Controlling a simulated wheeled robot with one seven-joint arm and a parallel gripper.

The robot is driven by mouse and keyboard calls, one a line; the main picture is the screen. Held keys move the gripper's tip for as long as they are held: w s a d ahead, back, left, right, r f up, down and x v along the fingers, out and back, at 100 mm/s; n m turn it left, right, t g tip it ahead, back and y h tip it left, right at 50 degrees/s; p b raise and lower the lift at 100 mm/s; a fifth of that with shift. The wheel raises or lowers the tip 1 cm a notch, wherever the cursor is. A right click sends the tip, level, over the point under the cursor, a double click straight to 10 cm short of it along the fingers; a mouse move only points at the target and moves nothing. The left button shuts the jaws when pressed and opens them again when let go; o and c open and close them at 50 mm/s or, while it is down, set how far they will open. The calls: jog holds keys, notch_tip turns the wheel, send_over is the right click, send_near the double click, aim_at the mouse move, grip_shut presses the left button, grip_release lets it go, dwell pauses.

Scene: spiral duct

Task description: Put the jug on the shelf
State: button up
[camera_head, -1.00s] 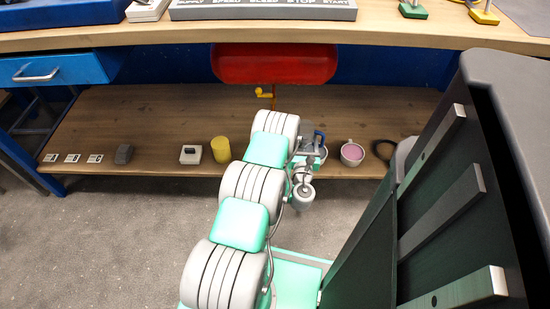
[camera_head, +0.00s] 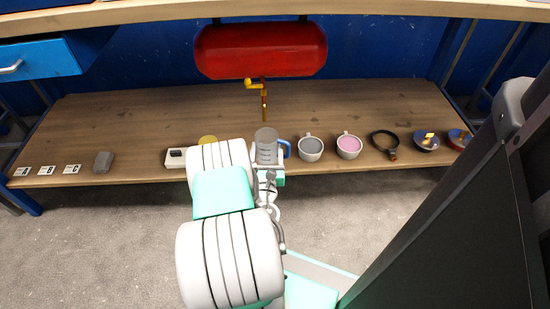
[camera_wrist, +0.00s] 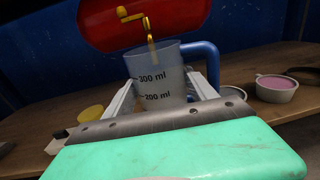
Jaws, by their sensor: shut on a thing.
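The jug (camera_head: 265,142) is a grey translucent measuring jug with a blue handle on its right side. It stands upright at the front part of the wooden shelf (camera_head: 350,105). In the wrist view the jug (camera_wrist: 160,75) shows 200 ml and 300 ml marks, and its lower part is hidden by my gripper. My gripper (camera_wrist: 162,100) is shut on the jug, with one pale finger on each side of it. In the head view my gripper (camera_head: 267,163) is at the shelf's front edge. I cannot tell whether the jug's base touches the shelf.
A grey cup (camera_head: 310,148) and a cup with pink contents (camera_head: 348,146) stand right of the jug. A yellow cylinder (camera_head: 207,140) is left, partly hidden by my arm. A red tank (camera_head: 262,52) with a yellow crank (camera_head: 255,85) hangs behind. The shelf's back is clear.

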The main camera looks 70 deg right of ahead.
jog(key=shift+a+f, duration=0.2)
jog(key=shift+w+d+p, duration=0.1)
jog(key=shift+d+p, duration=0.2)
jog(key=shift+p, duration=0.35)
jog(key=w+d+f, duration=0.1)
jog(key=d, duration=0.1)
jog(key=w+d+f, duration=0.1)
jog(key=d+f, duration=0.1)
jog(key=d, duration=0.1)
jog(key=w+d+f, duration=0.1)
jog(key=d, duration=0.1)
jog(key=shift+w+d+f+p, duration=0.3)
jog(key=shift+w+d+f, duration=0.05)
jog(key=shift+w+f, duration=0.05)
jog(key=d+f, duration=0.1)
jog(key=w+d+f+b, duration=0.1)
jog(key=f, duration=0.1)
jog(key=w+d+f, duration=0.1)
jog(key=f, duration=0.1)
jog(key=shift+d+b, duration=0.35)
jog(key=shift+d, duration=0.05)
jog(key=shift+d+f+b, duration=0.15)
jog(key=shift+f+b, duration=0.95)
jog(key=shift+f, duration=0.75)
jog(key=o, duration=1.4)
